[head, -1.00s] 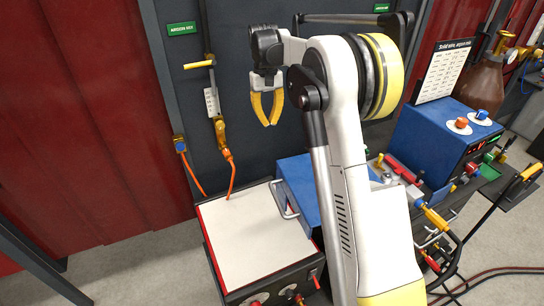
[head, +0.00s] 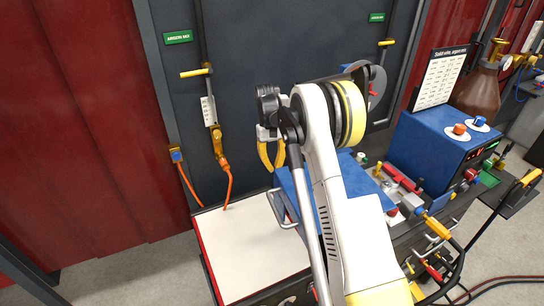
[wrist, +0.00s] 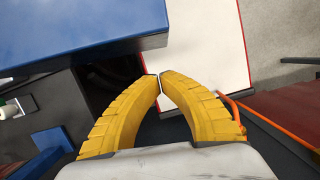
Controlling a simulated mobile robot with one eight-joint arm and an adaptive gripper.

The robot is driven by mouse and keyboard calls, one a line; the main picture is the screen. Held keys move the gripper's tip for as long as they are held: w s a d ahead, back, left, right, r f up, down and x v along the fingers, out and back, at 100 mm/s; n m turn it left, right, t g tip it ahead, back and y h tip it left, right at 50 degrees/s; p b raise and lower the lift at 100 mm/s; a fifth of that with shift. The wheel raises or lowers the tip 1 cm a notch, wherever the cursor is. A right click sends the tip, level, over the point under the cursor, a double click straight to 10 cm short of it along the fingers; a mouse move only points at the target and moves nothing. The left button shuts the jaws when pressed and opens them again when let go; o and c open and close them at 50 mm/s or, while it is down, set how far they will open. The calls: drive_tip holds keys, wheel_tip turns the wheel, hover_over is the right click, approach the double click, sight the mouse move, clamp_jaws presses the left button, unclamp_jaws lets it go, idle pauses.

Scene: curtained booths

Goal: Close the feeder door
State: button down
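The blue feeder cover (head: 345,185) shows in the head view behind and beside my arm, with a grey bar handle (head: 280,210) at its left end. My arm hides part of it. In the wrist view a blue panel (wrist: 80,30) fills the upper left, with a dark opening (wrist: 110,88) below it. I cannot tell how far the door stands open. My gripper (head: 271,165) hangs just above and behind the handle end in the head view. In the wrist view its yellow fingertips (wrist: 160,77) meet with nothing between them.
A white-topped cabinet (head: 245,250) with a red edge stands at the lower left. An orange hose (head: 227,185) hangs on the dark back panel. A blue machine with knobs (head: 440,150) and a cluttered bench (head: 400,195) are at the right. Red curtain (head: 80,120) closes the left side.

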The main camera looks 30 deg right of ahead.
drive_tip(key=shift+s+a+r, duration=0.1)
drive_tip(key=shift+s+a, duration=0.1)
drive_tip(key=shift+s, duration=1.35)
drive_tip(key=shift+s, duration=0.1)
